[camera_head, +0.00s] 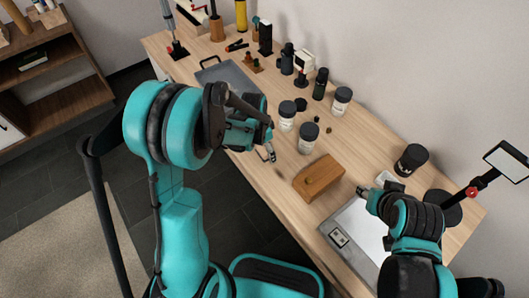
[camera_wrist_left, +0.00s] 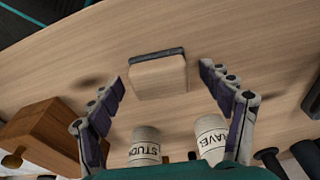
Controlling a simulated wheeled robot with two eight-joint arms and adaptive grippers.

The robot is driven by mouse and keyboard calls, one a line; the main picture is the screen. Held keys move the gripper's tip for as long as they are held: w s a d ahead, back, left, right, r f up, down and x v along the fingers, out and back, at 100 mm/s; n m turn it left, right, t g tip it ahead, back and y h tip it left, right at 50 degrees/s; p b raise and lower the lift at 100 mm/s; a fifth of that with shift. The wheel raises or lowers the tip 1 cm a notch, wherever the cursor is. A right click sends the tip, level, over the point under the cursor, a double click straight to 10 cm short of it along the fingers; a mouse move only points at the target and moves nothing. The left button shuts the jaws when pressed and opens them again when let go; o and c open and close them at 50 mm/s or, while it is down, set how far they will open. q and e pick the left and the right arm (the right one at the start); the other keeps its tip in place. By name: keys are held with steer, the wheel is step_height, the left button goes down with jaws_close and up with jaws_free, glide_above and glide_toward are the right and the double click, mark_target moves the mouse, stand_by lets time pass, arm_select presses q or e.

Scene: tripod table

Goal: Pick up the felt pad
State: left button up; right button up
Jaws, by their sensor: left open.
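A pale wooden block with a dark grey strip along its far edge, which looks like the felt pad (camera_wrist_left: 158,76), lies on the wooden table in the left wrist view. My left gripper (camera_wrist_left: 163,80) is open, with one finger to each side of the pad and clear gaps between. In the head view my left gripper (camera_head: 269,141) is over the near side of the table, and I cannot make out the pad, probably hidden behind the gripper and arm. My right gripper (camera_head: 366,192) is over the table's right part; its jaw opening is unclear.
A brown wooden box (camera_head: 318,178) stands right of my left gripper. White labelled jars (camera_head: 308,138) stand close beyond it, also showing in the left wrist view (camera_wrist_left: 145,143). A grey tray (camera_head: 224,72) is at the back left; a pale board (camera_head: 362,232) lies beneath my right arm.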

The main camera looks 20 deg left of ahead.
mark_target(264, 148)
arm_select(q)
steer(key=c, duration=1.2)
steer(key=shift+c, duration=0.2)
steer(key=shift+r, duration=0.1)
step_height(264, 148, up, 4)
steer(key=shift+p, duration=1.1)
steer(key=s+d+r+p, duration=0.3)
steer(key=s+d+r, duration=0.2)
steer(key=d, duration=0.5)
step_height(264, 148, up, 2)
steer(key=shift+d+p, duration=0.3)
steer(key=o, duration=0.6)
steer(key=shift+w, duration=0.1)
steer(key=c, duration=0.5)
